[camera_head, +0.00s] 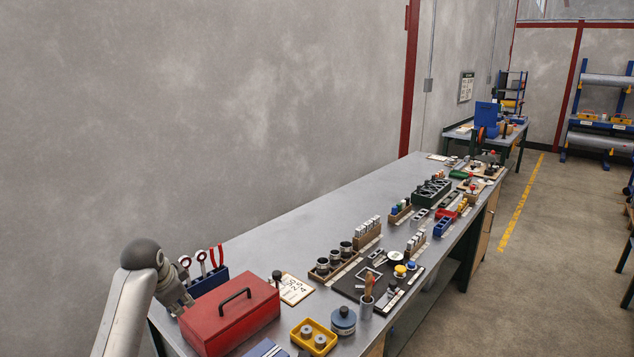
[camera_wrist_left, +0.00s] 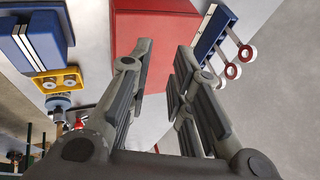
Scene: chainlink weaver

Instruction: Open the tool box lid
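The red tool box (camera_head: 232,322) stands at the near left end of the grey workbench. Its lid is shut, and a black handle (camera_head: 235,295) is on top. My left gripper (camera_head: 178,302) is at the box's left side, close to its upper edge; contact cannot be told. In the left wrist view the two fingers (camera_wrist_left: 164,60) are apart with nothing held between them. The red box (camera_wrist_left: 150,22) shows beyond and between the fingertips, and the handle is not visible there. My right gripper is not in view.
A blue holder (camera_head: 208,281) with ring-ended tools stands behind the box. A yellow tray (camera_head: 313,345), a blue-grey round container (camera_head: 343,319) and a labelled card (camera_head: 294,290) lie to its right. The bench (camera_head: 310,215) is clear along the wall; several parts line its front.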

